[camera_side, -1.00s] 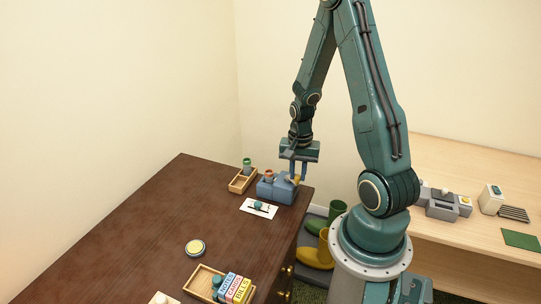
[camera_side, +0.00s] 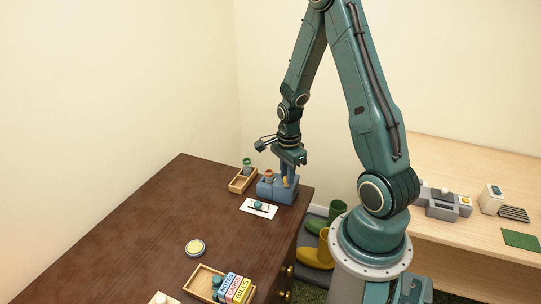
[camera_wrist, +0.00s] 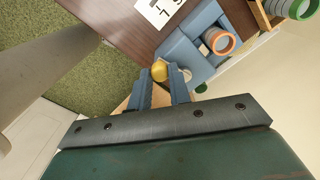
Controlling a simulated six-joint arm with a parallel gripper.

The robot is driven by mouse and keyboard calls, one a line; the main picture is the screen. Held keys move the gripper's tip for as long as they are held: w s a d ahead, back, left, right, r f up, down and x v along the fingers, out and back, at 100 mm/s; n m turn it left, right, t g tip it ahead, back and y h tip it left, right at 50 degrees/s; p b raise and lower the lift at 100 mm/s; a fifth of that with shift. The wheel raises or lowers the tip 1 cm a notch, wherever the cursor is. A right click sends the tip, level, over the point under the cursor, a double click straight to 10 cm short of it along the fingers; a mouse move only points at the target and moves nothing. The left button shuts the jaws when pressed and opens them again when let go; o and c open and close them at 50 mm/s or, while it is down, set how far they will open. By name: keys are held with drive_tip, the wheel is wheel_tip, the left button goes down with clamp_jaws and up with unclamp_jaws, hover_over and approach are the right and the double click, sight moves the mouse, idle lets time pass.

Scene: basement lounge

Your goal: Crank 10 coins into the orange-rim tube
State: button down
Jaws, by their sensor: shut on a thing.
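The blue coin machine (camera_side: 267,190) stands near the far right corner of the dark table. An orange-rim tube (camera_side: 269,174) stands upright in it, and its open top shows in the wrist view (camera_wrist: 219,42). My gripper (camera_side: 288,180) is at the machine's right side. In the wrist view its two blue fingers (camera_wrist: 159,88) are shut on the yellow crank knob (camera_wrist: 159,70).
A wooden tray (camera_side: 240,184) with a green-rim tube (camera_side: 247,164) stands beside the machine. A white card (camera_side: 253,210) with dark marks lies in front of it. A yellow-topped round thing (camera_side: 195,248) and a tray with labelled boxes (camera_side: 234,288) stand nearer.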

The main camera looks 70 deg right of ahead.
drive_tip(key=shift+w, duration=0.1)
idle(0.4)
drive_tip(key=c, duration=1.3)
unclamp_jaws()
drive_tip(key=shift+r, duration=0.15)
wheel_tip(320, 180, up, 14)
drive_tip(key=shift+f, duration=0.25)
drive_tip(key=shift+c, duration=0.3)
